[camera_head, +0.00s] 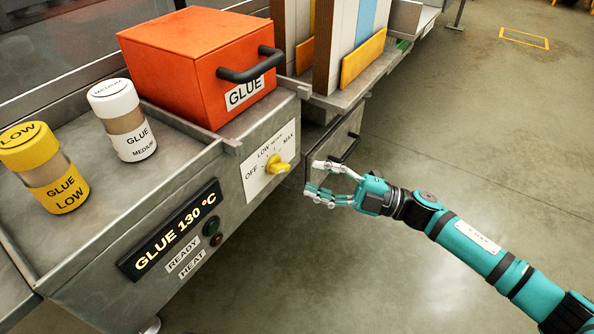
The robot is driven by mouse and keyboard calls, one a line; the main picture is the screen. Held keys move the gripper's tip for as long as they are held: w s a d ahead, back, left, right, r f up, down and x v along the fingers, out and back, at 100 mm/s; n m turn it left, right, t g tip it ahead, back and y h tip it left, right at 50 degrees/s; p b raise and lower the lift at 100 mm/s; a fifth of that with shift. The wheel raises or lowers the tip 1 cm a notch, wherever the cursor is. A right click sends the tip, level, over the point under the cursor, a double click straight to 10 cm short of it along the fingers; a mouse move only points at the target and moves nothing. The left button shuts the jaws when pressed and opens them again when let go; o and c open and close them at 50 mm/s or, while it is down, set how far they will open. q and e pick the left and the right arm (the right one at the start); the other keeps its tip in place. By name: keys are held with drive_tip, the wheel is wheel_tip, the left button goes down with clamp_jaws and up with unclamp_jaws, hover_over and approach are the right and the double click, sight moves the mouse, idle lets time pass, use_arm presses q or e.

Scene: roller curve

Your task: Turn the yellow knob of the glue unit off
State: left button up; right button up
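The yellow knob (278,164) sits on a white dial plate (262,181) on the front of the grey glue unit (152,231). The plate reads OFF at left, LOW and MEDIUM along the top, and MAX at right. I cannot tell for sure which mark the knob points to. My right gripper (312,177) is just right of the knob, its fingers spread and facing it. A gap shows between fingertips and knob, and nothing is between the fingers. My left gripper is not in view.
An orange GLUE box (185,62) with a black handle stands on the unit. A white-capped bottle (127,120) and a yellow-capped bottle (45,168) stand in its tray. A drawer (335,145) with a black handle is behind my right gripper.

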drive_tip(key=shift+v, duration=2.6)
